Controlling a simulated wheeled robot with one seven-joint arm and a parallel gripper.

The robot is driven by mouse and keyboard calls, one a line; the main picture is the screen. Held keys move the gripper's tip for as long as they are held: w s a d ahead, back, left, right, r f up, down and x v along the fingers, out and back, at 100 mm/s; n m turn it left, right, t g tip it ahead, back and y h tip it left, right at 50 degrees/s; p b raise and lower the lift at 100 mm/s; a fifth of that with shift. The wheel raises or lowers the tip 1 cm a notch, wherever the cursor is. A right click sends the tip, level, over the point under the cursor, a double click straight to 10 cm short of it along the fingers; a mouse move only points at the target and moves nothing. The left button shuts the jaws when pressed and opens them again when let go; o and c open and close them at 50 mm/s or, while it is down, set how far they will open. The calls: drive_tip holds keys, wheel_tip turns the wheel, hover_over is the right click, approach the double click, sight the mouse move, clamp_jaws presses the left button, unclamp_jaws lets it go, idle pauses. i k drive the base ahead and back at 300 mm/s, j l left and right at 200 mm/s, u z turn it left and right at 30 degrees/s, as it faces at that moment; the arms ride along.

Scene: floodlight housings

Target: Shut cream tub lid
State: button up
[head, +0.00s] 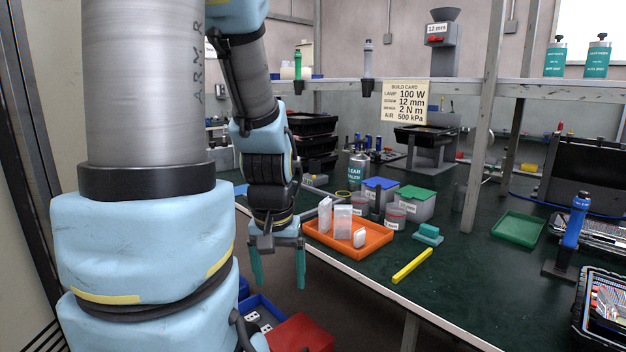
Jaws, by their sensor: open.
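I cannot make out a clearly cream tub in the head view. On the bench stand a grey tub with a blue lid (380,184) and a grey tub with a green lid (414,193); both lids appear to lie on top. Small labelled round tins (395,217) stand in front of them. My gripper (278,268) is open and empty, pointing down beside the bench's left edge, left of the orange tray (372,246) and apart from the tubs.
The orange tray holds several white pieces (342,221). A yellow bar (412,265), a teal block (428,232) and a green tray (517,227) lie on the dark bench (450,295). A blue bin (262,311) and a red box (300,334) are below. The bench's front middle is clear.

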sight(306, 49)
drive_tip(key=i+j+u, duration=0.3)
drive_tip(key=j, duration=0.2)
drive_tip(key=i+j+u, duration=0.6)
drive_tip(key=i, duration=0.35)
drive_tip(key=i+j+u, duration=0.25)
drive_tip(key=i, duration=0.45)
drive_tip(key=i+j+u, duration=0.1)
drive_tip(key=i+u, duration=0.2)
drive_tip(key=i, duration=0.4)
drive_tip(key=i+j, duration=0.1)
drive_tip(key=i, duration=1.9)
drive_tip(key=i+l+z, duration=0.1)
drive_tip(key=i+z, duration=0.7)
drive_tip(key=i+j+z, duration=0.15)
drive_tip(key=i+z, duration=0.25)
drive_tip(key=i+l+z, duration=0.2)
drive_tip(key=i+z, duration=0.25)
drive_tip(key=i+l+z, duration=0.1)
drive_tip(key=i+z, duration=0.2)
drive_tip(key=z, duration=0.15)
drive_tip(key=i+j+z, duration=0.1)
drive_tip(key=i+z, duration=0.35)
